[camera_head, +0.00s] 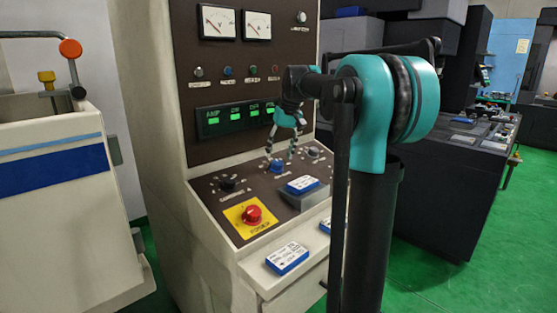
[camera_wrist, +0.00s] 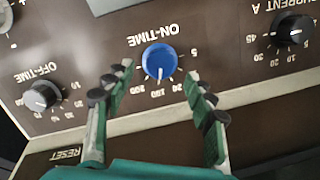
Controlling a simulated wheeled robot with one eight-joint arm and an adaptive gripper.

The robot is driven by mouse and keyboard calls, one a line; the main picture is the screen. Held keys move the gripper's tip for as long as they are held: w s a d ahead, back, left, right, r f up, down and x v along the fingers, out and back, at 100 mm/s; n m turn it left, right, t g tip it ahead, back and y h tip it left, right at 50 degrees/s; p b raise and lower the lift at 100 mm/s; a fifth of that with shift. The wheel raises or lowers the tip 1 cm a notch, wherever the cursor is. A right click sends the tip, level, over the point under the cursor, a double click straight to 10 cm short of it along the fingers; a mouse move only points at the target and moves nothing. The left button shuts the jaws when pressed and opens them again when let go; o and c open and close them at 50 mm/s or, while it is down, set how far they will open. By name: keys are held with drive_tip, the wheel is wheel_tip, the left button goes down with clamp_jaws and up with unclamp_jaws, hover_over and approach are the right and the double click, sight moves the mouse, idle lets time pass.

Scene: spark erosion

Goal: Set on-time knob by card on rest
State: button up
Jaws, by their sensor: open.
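The blue on-time knob (camera_wrist: 159,60) sits on the dark brown panel, upside down in the wrist view, under its ON-TIME label. Its white pointer line points toward the picture's bottom, at the printed numbers; the exact value is hard to read. My gripper (camera_wrist: 160,84) is open, with one finger on each side just below the knob in the wrist view, not closed on it. In the head view my gripper (camera_head: 286,140) hangs above the knob (camera_head: 277,166). A blue-and-white card (camera_head: 302,185) lies on the grey rest (camera_head: 310,201); its print is too small to read.
The off-time knob (camera_wrist: 41,96) and current knob (camera_wrist: 294,29) flank the on-time knob. A red button (camera_head: 252,214) on a yellow plate stands at the front. Another card (camera_head: 287,258) lies on the ledge; a further one (camera_head: 325,225) is partly hidden by my arm.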

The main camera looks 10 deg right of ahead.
drive_tip(key=v, duration=0.8)
drive_tip(key=shift+r, duration=0.3)
